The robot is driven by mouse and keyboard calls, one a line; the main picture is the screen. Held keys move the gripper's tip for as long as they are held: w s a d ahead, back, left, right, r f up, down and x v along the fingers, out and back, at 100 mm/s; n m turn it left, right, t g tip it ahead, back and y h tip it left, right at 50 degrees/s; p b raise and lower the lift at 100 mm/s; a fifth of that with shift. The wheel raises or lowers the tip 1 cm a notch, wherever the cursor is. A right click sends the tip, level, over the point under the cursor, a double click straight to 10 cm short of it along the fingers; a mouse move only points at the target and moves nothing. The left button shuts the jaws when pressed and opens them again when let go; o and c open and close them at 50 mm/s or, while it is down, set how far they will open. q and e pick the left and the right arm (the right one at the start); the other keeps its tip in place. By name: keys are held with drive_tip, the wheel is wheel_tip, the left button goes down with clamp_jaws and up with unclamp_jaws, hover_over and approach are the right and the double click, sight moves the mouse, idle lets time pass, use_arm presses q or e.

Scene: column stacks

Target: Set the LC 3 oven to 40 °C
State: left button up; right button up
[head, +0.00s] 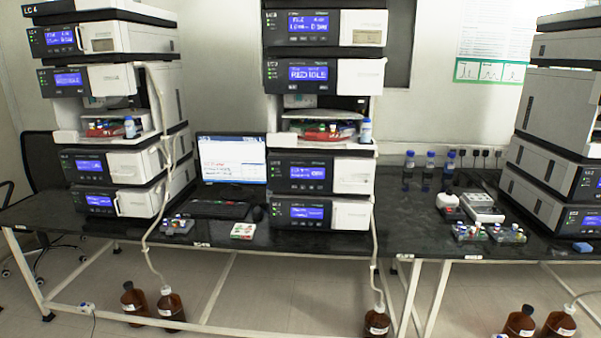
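Three instrument stacks stand on the black bench. The left stack (108,45) carries a label that appears to read LC 4. I cannot tell which module is the LC 3 oven. Neither gripper is in view.
The bench (415,240) holds a monitor (231,158), a keyboard (207,209), vial racks (490,233) and small white devices (483,207). Brown bottles (171,305) stand on the floor under it, with tubes running down. Clear floor shows in front.

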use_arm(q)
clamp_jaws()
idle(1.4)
